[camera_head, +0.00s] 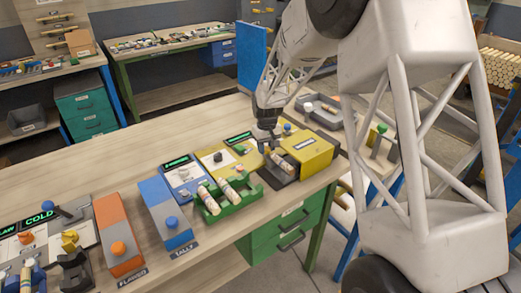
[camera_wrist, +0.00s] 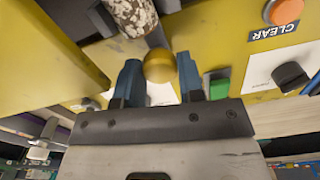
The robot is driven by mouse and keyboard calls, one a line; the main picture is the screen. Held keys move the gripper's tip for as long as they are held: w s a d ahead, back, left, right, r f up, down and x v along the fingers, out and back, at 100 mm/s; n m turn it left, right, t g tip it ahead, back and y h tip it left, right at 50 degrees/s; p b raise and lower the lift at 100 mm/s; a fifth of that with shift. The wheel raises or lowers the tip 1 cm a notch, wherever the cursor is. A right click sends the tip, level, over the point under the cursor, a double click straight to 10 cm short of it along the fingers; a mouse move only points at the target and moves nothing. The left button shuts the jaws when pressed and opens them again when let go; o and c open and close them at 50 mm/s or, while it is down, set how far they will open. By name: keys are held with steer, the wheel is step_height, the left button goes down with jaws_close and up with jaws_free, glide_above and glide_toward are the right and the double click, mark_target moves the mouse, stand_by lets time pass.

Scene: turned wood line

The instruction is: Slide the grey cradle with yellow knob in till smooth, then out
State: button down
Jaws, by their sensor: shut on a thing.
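The grey cradle (camera_head: 277,180) sits at the open front of the yellow machine (camera_head: 311,151) in the head view, with a pale wooden piece (camera_head: 287,166) lying in it. In the wrist view, the yellow knob (camera_wrist: 158,66) is between the two blue fingers of my gripper (camera_wrist: 158,82), which is shut on it. Beyond the knob, the end of the wooden piece (camera_wrist: 134,14) looks mottled white and brown, with a rough surface. In the head view my gripper (camera_head: 268,146) is low over the cradle's left side and hides the knob.
A green tray (camera_head: 225,210) with wooden pieces stands just left of the cradle. A yellow control panel (camera_head: 215,158) with a lit display is behind it.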

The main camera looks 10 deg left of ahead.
steer(key=w+d, duration=0.6)
steer(key=c, duration=0.7)
jaws_free()
steer(key=shift+c, duration=0.2)
steer(key=shift+r, duration=0.1)
step_height(320, 180, up, 8)
steer(key=shift+f, duration=0.2)
